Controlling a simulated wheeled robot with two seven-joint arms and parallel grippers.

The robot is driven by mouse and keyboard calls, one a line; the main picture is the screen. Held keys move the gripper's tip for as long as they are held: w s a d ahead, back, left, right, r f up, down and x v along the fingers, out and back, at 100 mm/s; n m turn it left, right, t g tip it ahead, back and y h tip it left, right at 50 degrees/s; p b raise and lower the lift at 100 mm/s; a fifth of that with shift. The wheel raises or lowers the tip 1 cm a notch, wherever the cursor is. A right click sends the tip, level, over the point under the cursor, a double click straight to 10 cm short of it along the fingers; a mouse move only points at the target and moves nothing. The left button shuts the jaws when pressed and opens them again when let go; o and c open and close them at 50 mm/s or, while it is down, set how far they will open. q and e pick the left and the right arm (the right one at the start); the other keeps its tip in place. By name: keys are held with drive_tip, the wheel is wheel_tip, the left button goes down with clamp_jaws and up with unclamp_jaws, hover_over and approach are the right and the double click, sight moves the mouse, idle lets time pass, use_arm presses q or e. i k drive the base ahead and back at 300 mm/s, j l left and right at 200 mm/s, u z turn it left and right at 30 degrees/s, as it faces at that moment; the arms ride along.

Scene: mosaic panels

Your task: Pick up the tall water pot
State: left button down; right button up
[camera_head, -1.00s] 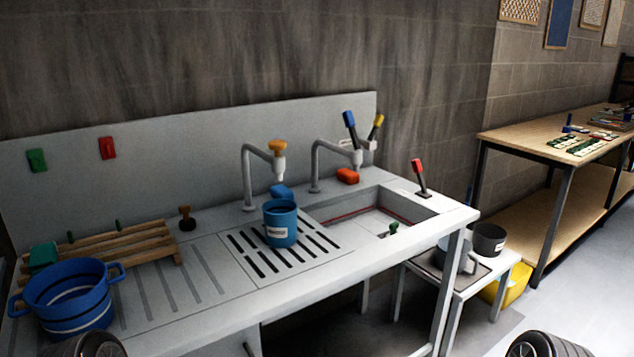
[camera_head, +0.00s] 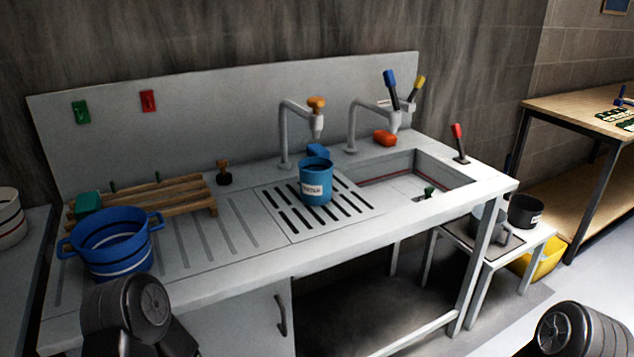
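The tall water pot is a blue cylindrical pot (camera_head: 316,184) with a white label that seems to read "WATER". It stands upright on the slotted drain grate (camera_head: 283,232) in the middle of the sink counter, left of the basin. Nothing touches it from my side. Dark round joints of my arms show at the bottom left and bottom right, well short of the pot. I cannot make out fingers of either gripper.
A wide blue pot (camera_head: 112,250) with two handles stands at the counter's left, before a wooden rack (camera_head: 160,198). A tap (camera_head: 298,125) rises behind the water pot. The sink basin (camera_head: 440,172) lies right. A low stool (camera_head: 535,238) holds grey pots.

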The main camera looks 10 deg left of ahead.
sight(316, 173)
drive_tip(key=i+l, duration=0.15)
drive_tip(key=l, duration=0.15)
drive_tip(key=i+l+u, duration=0.15)
drive_tip(key=l, duration=0.2)
drive_tip(key=i+l, duration=0.2)
drive_tip(key=i+l+u, duration=0.15)
drive_tip(key=l, duration=0.3)
drive_tip(key=i+l, duration=0.15)
drive_tip(key=l, duration=0.2)
drive_tip(key=i+l+u, duration=0.15)
drive_tip(key=l, duration=0.2)
